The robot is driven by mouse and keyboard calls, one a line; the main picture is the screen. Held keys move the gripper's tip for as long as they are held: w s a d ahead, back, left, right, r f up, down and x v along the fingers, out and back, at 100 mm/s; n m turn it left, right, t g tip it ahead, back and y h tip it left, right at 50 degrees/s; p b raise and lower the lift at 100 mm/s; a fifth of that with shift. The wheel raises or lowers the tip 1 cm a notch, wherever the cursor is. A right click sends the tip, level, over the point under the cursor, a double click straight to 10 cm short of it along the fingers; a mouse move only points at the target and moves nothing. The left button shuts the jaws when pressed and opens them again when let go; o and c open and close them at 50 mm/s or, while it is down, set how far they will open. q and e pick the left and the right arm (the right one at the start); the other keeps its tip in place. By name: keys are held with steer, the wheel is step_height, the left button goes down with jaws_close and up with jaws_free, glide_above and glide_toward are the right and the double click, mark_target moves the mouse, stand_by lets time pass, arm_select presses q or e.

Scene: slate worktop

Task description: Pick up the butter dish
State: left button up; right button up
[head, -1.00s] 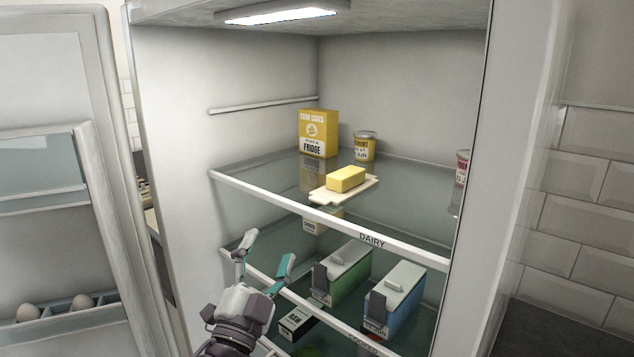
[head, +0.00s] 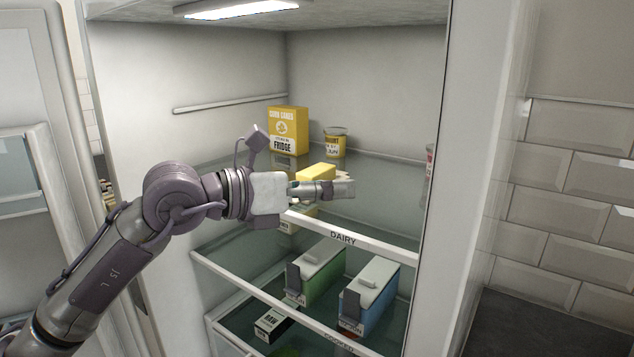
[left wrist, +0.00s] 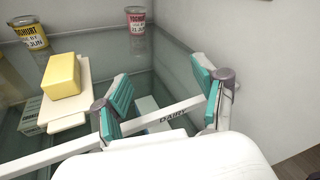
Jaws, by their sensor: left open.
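The butter dish, a cream board-like dish (left wrist: 66,111) with a yellow block of butter (left wrist: 62,75) on it, sits on the glass shelf labelled DAIRY. In the head view, the butter (head: 316,173) shows above my left gripper (head: 338,188), which hides most of the dish. In the left wrist view, my left gripper (left wrist: 160,72) is open with nothing between its teal-padded fingers. The dish is left of both fingers there, apart from them. My right gripper is not in view.
A yellow box (head: 288,130) and a yoghurt pot (head: 335,142) stand behind the dish. A red-labelled yoghurt pot (left wrist: 135,24) stands near the right wall. Green (head: 316,274) and blue (head: 368,297) cartons are on the shelf below.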

arm_select(q)
steer(key=w+a+r+n+t+y, duration=0.1)
steer(key=w+a+r+t+y, duration=0.2)
steer(key=w+a+y, duration=0.4)
steer(key=p, duration=0.3)
glide_toward(316, 169)
steer(key=x, duration=0.4)
steer(key=shift+d, duration=0.25)
steer(key=shift+w+d+f, duration=0.25)
steer(key=shift+w, duration=0.05)
steer(key=p+x, duration=0.1)
steer(key=x, duration=0.1)
steer(key=p+x, duration=0.2)
steer(key=shift+w+a+p, duration=0.2)
steer(key=shift+w+p, duration=0.05)
steer(key=shift+p, duration=0.05)
steer(key=shift+w+d+f, duration=0.3)
steer(key=shift+w+f, duration=0.05)
steer(key=shift+r+h, duration=0.1)
steer(key=shift+h, duration=0.2)
jaws_close()
